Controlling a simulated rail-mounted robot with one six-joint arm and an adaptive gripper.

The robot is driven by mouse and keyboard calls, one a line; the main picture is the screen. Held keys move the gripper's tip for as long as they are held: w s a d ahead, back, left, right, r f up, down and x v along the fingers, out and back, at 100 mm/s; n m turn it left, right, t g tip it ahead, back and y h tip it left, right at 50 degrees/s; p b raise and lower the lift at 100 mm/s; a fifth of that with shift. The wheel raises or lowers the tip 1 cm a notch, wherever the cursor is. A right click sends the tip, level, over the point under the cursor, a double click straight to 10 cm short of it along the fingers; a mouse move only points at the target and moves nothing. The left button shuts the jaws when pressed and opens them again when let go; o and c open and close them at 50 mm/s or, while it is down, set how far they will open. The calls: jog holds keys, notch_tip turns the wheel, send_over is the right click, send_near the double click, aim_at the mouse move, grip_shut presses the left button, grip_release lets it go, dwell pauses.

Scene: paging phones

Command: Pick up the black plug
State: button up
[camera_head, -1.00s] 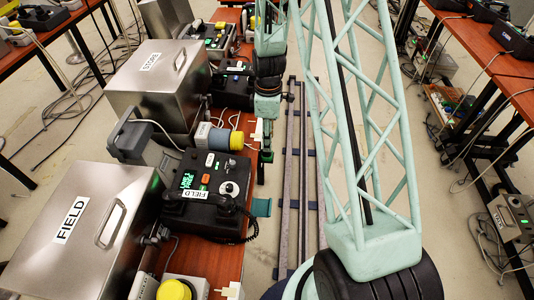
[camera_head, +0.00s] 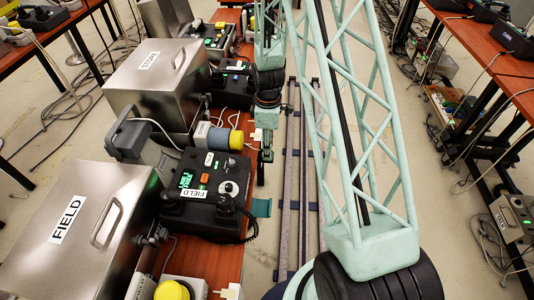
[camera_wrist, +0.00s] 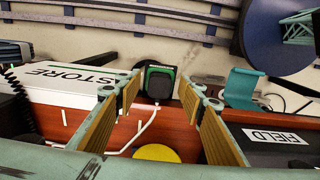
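In the wrist view, a black plug (camera_wrist: 160,83) with a green edge sits near the edge of the reddish-brown table, beside a white cable. My gripper (camera_wrist: 160,93) is open, with its two tan-padded fingers on either side of the plug in that view and a gap to each. Nothing is held. I cannot tell how far above the plug the fingertips are. In the head view my gripper (camera_head: 266,150) points down over the table's right edge, beside the yellow-capped cylinder; the plug is not clearly visible there.
The FIELD phone (camera_head: 205,190) and a teal holder (camera_head: 261,208) are near my gripper. The yellow-capped cylinder (camera_head: 236,140) stands close by, and its yellow top (camera_wrist: 156,153) shows below the fingers. Metal boxes (camera_head: 82,228) line the left. Floor rails (camera_head: 290,200) run along the right.

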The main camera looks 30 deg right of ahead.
dwell(0.4)
jog(key=c, duration=0.9)
jog(key=shift+c, duration=0.2)
jog(key=shift+r, duration=0.2)
jog(key=shift+r+p, duration=0.65)
jog(key=shift+r, duration=1.05)
jog(key=s+a, duration=0.2)
jog(key=s, duration=0.5)
jog(key=s+a+r+p, duration=0.1)
jog(key=s+a, duration=0.1)
jog(key=s, duration=0.6)
jog(key=shift+s+a, duration=0.2)
jog(key=shift+a, duration=0.05)
jog(key=shift+r, duration=0.1)
